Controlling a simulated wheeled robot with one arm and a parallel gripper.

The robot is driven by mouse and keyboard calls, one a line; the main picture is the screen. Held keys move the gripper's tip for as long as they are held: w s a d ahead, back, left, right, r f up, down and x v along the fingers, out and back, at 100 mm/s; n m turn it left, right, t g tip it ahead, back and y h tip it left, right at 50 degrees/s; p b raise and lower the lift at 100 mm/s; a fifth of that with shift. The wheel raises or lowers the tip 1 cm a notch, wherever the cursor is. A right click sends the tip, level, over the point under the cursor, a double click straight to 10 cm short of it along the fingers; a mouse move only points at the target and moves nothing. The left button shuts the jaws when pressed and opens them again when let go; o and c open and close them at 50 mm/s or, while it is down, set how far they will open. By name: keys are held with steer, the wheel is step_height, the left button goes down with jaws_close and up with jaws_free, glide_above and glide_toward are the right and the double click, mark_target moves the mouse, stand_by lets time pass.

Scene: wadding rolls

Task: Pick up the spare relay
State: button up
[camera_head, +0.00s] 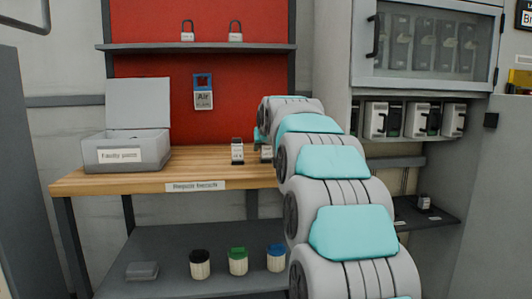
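A small black-and-white block, like a relay, (237,152) stands upright on the wooden repair bench (200,170). A second similar block (266,154) stands just right of it, close to my arm and partly hidden by it. Another small dark-and-white block (424,202) sits on the dark shelf at the right. No readable label tells which one is the spare relay. My arm reaches forward over the right part of the bench. Its links hide my gripper, so I cannot see its fingers or whether it holds anything.
An open grey box labelled for faulty parts (127,154) stands on the bench's left. Padlocks (187,33) sit on the upper shelf. Several units (420,120) stand under a glass-fronted cabinet (425,45). Three lidded pots (238,262) stand on the lower shelf.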

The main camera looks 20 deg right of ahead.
jaws_close()
steer(key=shift+r, duration=0.1)
stand_by(0.3)
